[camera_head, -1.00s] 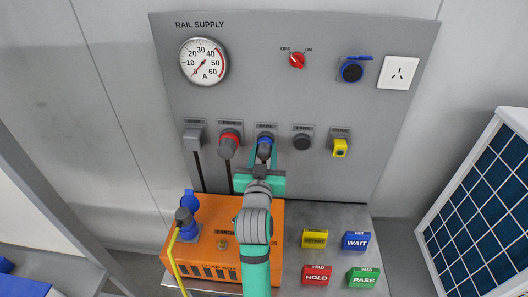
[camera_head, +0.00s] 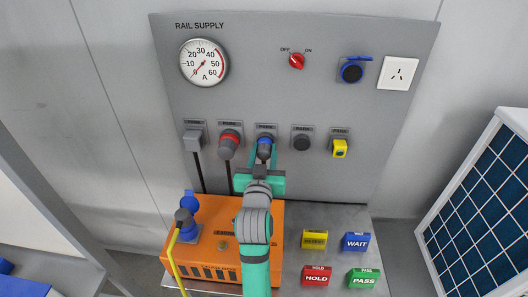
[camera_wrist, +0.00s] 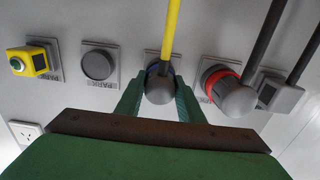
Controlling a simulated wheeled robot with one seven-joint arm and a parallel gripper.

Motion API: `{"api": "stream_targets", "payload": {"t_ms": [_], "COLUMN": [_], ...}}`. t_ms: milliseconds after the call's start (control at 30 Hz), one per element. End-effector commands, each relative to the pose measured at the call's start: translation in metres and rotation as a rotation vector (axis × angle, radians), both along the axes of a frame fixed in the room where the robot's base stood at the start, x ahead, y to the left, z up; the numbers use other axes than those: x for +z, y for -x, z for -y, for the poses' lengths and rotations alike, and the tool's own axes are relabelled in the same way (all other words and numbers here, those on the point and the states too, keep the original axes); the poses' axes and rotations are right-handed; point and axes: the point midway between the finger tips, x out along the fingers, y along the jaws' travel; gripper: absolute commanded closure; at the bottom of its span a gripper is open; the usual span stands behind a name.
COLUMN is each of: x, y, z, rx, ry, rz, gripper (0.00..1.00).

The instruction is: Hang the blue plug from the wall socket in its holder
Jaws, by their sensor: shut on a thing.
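The blue plug (camera_head: 264,148), with a grey body and a blue band, sits at the middle holder (camera_head: 266,129) in the row on the grey panel. My gripper (camera_head: 264,160) is shut on it, with one teal finger on each side. In the wrist view the plug (camera_wrist: 160,88) shows end-on between the fingertips (camera_wrist: 159,97), with a yellow cable (camera_wrist: 171,30) running from it. The plug's front is hidden, so I cannot tell how deep it sits. The blue wall socket (camera_head: 351,71) at the upper right has its lid up and is empty.
A red plug (camera_head: 229,145) and a grey plug (camera_head: 193,139) hang to the left. A round dark holder cap (camera_head: 302,142) and a yellow plug (camera_head: 340,148) are to the right. Below stand an orange box (camera_head: 222,245) and several coloured blocks, including a blue WAIT block (camera_head: 356,242).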

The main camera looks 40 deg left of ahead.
Motion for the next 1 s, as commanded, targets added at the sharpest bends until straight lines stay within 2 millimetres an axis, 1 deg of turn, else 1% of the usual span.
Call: {"api": "stream_targets", "payload": {"t_ms": [800,833,900,1000], "x": [0.0006,0.0006,0.0005,0.0003], "y": [-0.0037,-0.0037,-0.0037,-0.0036], "z": [-0.0024,-0.0024,-0.0024,-0.0023], "rx": [0.0,0.0,0.0,0.0], "ry": [-0.001,-0.001,-0.001,-0.001], "rz": [0.001,0.002,0.001,0.001], "gripper": [1.0,0.58,0.44,0.44]}}
